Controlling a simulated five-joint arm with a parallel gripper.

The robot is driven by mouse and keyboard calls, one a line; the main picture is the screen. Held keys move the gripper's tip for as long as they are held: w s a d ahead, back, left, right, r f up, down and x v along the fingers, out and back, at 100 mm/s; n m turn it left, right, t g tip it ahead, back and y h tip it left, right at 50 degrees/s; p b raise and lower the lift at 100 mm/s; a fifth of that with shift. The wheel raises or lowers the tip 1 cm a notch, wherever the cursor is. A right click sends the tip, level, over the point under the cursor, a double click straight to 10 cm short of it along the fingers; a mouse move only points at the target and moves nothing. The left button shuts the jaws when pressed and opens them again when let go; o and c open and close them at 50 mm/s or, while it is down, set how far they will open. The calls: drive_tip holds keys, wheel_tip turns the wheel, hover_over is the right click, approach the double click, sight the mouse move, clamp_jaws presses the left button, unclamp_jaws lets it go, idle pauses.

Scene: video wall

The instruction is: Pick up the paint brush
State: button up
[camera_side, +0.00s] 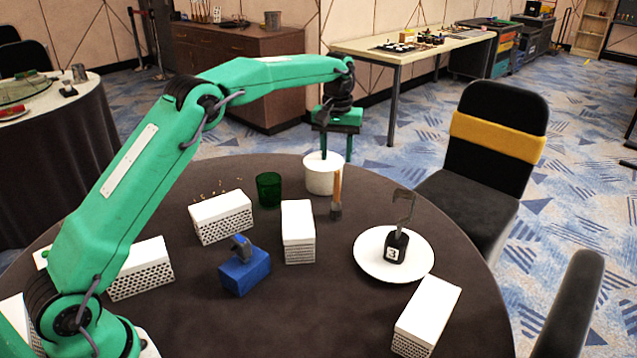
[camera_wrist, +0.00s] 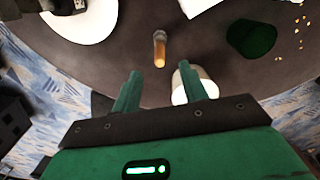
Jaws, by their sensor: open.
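The paint brush (camera_side: 337,189) has a light wooden handle and a dark lower end. It appears to stand upright on the dark round table, handle up, just right of a white cylinder (camera_side: 318,182). In the wrist view the brush (camera_wrist: 160,50) shows ahead of the fingers, roughly in line with the gap between them. My gripper (camera_side: 336,157) points down above the far table edge, above the brush and the cylinder. In the wrist view my gripper (camera_wrist: 159,72) is open and empty. Its right finger partly covers the white cylinder (camera_wrist: 180,97).
A green cup (camera_side: 269,189) stands left of the cylinder. White perforated boxes (camera_side: 298,232) stand nearby, and a blue block (camera_side: 244,272) lies in front. A white plate (camera_side: 372,266) holds a black block with a hooked piece. A chair (camera_side: 480,200) stands at right.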

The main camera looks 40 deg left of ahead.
drive_tip(key=shift+w+f, duration=0.4)
drive_tip(key=shift+f, duration=0.25)
drive_tip(key=shift+f, duration=0.15)
hover_over(336, 201)
drive_tip(key=shift+w+a+f, duration=0.15)
drive_tip(key=shift+w+f, duration=0.05)
drive_tip(key=shift+f, duration=1.7)
drive_tip(key=shift+w+a+f, duration=0.1)
drive_tip(key=shift+w+f, duration=0.05)
drive_tip(key=shift+f, duration=1.7)
clamp_jaws()
